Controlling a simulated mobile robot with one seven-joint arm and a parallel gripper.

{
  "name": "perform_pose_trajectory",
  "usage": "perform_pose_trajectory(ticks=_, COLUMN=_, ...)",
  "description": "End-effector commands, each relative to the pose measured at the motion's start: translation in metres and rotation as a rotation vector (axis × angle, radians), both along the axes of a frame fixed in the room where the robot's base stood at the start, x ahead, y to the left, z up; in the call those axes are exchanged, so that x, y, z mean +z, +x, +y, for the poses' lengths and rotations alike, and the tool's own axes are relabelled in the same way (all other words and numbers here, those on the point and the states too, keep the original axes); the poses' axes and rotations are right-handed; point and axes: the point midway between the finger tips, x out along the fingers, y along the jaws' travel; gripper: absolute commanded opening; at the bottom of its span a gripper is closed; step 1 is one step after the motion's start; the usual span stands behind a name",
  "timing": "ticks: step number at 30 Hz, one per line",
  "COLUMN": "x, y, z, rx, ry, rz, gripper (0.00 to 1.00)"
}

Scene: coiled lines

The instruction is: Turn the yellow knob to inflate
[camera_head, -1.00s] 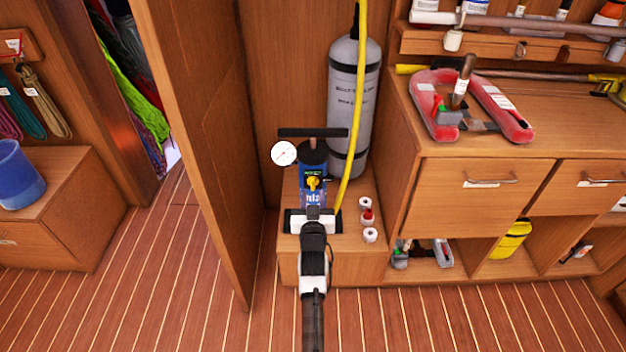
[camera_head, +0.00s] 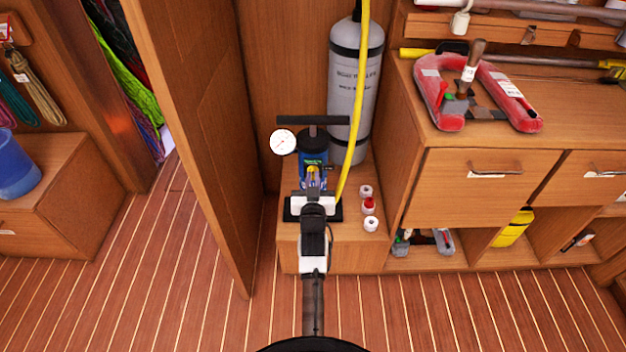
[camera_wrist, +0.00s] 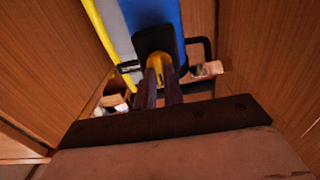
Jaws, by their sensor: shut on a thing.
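The yellow knob (camera_head: 311,176) sits on the front of a blue pump (camera_head: 313,147) with a black T-handle (camera_head: 313,120) and a round white gauge (camera_head: 283,141). My gripper (camera_head: 313,187) is in front of the pump and shut on the knob, hiding most of it. In the wrist view my two dark fingers (camera_wrist: 163,84) reach up to the yellow knob (camera_wrist: 157,63), one on each side. The pump's blue body (camera_wrist: 155,14) rises behind it. The gauge's reading is too small to tell.
A grey cylinder (camera_head: 355,90) and a yellow hose (camera_head: 358,100) stand close behind and right of the pump. Small white and red rolls (camera_head: 368,206) lie to the right on the low wooden box (camera_head: 345,247). A wooden panel (camera_head: 200,110) stands to the left.

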Motion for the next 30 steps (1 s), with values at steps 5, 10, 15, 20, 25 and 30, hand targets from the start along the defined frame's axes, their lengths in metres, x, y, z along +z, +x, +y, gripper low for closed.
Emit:
perform_pose_trajectory(ticks=5, x=0.0002, y=0.0002, z=-0.0001, rx=0.0, ry=0.016, rz=-0.001, gripper=0.0)
perform_pose_trajectory(ticks=10, x=0.0002, y=0.0004, z=-0.0008, rx=-0.001, ry=0.078, rz=-0.001, gripper=0.0)
perform_pose_trajectory(ticks=15, x=0.0003, y=0.0005, z=-0.0013, rx=-0.001, ry=0.191, rz=-0.002, gripper=0.0)
perform_pose_trajectory(ticks=20, x=0.0003, y=0.0006, z=-0.0013, rx=0.0, ry=0.336, rz=-0.002, gripper=0.0)
perform_pose_trajectory(ticks=25, x=0.0005, y=0.0007, z=-0.0025, rx=0.0, ry=0.499, rz=-0.002, gripper=0.0)
perform_pose_trajectory(ticks=30, x=0.0008, y=0.0008, z=-0.0028, rx=0.0, ry=0.659, rz=-0.002, gripper=0.0)
